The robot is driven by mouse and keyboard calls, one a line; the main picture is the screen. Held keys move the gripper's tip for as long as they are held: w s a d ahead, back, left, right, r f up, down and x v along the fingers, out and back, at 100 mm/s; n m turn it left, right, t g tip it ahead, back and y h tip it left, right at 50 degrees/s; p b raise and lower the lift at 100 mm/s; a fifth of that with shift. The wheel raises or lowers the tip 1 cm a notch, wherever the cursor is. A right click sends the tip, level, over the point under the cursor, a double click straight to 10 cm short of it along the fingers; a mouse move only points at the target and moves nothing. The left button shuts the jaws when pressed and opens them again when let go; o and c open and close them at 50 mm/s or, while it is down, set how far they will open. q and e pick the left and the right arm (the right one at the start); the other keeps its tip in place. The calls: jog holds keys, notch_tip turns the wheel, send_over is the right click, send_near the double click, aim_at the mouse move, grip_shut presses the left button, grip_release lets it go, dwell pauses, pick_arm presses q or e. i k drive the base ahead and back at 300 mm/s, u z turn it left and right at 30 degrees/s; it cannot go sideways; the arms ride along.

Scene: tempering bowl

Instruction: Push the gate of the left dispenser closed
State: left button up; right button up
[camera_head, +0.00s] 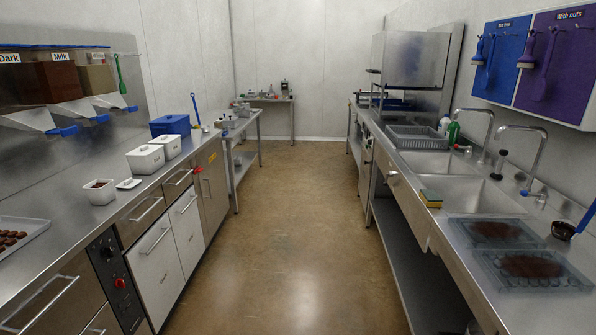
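The left dispenser (22,84), labelled "Dark", is a brown-filled bin on the wall at the far left, cut off by the picture's edge. A pale metal chute (27,119) slopes out below it. Its blue gate (63,131) shows at the chute's lower end; I cannot tell how far it stands open. The "Milk" dispenser (65,80) and a third, lighter one (97,78) hang to its right, each with a similar chute and blue tab. Neither of my grippers is in view.
The floor aisle (280,230) is clear. Sinks (480,195) line the right counter.

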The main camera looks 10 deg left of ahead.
aim_at(73, 129)
jog(key=u, duration=0.4)
jog(key=i, duration=1.45)
jog(key=u, duration=1.9)
jog(key=i, duration=1.15)
jog(key=u, duration=1)
jog(key=i, duration=0.25)
